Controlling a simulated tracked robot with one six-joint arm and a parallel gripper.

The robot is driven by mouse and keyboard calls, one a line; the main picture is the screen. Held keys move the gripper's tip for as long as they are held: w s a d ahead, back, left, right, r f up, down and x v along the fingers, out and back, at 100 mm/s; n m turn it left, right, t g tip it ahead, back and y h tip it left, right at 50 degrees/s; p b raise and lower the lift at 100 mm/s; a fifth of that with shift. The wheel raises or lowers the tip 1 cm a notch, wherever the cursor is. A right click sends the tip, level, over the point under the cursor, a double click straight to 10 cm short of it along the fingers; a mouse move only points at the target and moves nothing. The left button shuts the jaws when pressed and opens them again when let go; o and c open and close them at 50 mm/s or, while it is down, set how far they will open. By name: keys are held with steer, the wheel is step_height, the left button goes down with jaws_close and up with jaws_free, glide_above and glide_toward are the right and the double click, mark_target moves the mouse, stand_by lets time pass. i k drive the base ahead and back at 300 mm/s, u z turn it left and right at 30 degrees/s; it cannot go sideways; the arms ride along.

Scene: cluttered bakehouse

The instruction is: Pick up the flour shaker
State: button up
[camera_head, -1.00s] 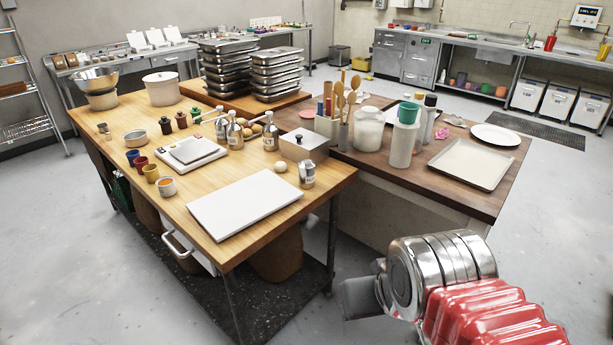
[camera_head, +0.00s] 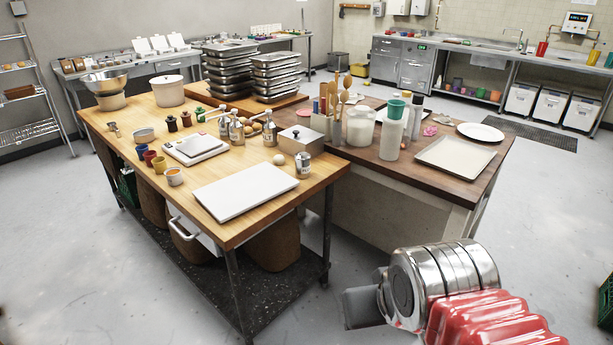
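A small silver metal canister (camera_head: 303,166), which looks like the flour shaker, stands upright near the right front corner of the light wooden table (camera_head: 240,228). It is just right of a pale round ball (camera_head: 279,160) and in front of a grey lidded box (camera_head: 301,140). No label is readable at this size. My arm shows at the lower right. The dark grey end piece of my gripper (camera_head: 362,307) points left, well in front of the tables and apart from everything on them. Its fingers cannot be made out.
A white board (camera_head: 245,191) lies left of the canister. Metal-topped bottles (camera_head: 270,130) stand behind. A dark wooden table (camera_head: 395,166) adjoins at right, with a tray (camera_head: 455,157) and white jar (camera_head: 361,126). Open floor lies in front; a green crate (camera_head: 606,300) is at the right edge.

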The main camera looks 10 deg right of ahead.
mark_target(301, 160)
steer(key=k, duration=0.85)
steer(key=u, duration=0.25)
steer(key=i, duration=0.8)
steer(key=u, duration=0.5)
steer(key=i, duration=1.55)
steer(key=u, duration=0.05)
